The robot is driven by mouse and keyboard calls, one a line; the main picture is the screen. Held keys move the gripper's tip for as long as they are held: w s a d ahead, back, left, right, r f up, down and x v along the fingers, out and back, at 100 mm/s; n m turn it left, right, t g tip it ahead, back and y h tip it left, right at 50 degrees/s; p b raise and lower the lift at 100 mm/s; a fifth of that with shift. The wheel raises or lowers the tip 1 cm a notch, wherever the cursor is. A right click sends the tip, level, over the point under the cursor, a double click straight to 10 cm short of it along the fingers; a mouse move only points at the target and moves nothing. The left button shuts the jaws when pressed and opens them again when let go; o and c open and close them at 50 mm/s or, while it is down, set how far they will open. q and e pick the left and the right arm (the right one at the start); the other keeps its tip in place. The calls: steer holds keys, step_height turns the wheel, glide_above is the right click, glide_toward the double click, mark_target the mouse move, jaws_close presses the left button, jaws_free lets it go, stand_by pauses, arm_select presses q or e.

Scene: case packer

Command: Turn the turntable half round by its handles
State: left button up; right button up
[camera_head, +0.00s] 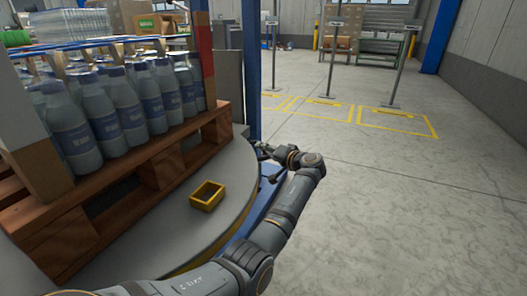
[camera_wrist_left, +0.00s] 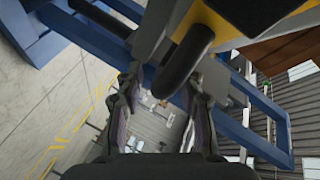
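The grey round turntable (camera_head: 222,218) fills the left of the head view and bears a wooden pallet (camera_head: 165,168) of bottles. A small yellow frame (camera_head: 207,196) sits on its rim. My left arm reaches along the near rim, and its left gripper (camera_head: 266,152) is at the right edge of the turntable. In the left wrist view the left gripper (camera_wrist_left: 165,95) is open, its two fingers apart. A black bar-shaped handle (camera_wrist_left: 186,58) slants down to between the fingertips; I cannot tell whether it is within their grasp. My right gripper is not in view.
Rows of white bottles with blue labels (camera_head: 128,113) stand on the pallet beside brown and white corner posts. A blue upright post (camera_head: 252,70) rises behind the gripper. Thin sign stands (camera_head: 329,62) and yellow floor markings (camera_head: 400,122) lie beyond. The floor at right is clear.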

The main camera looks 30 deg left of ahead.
arm_select(q)
steer(key=v, duration=1.1)
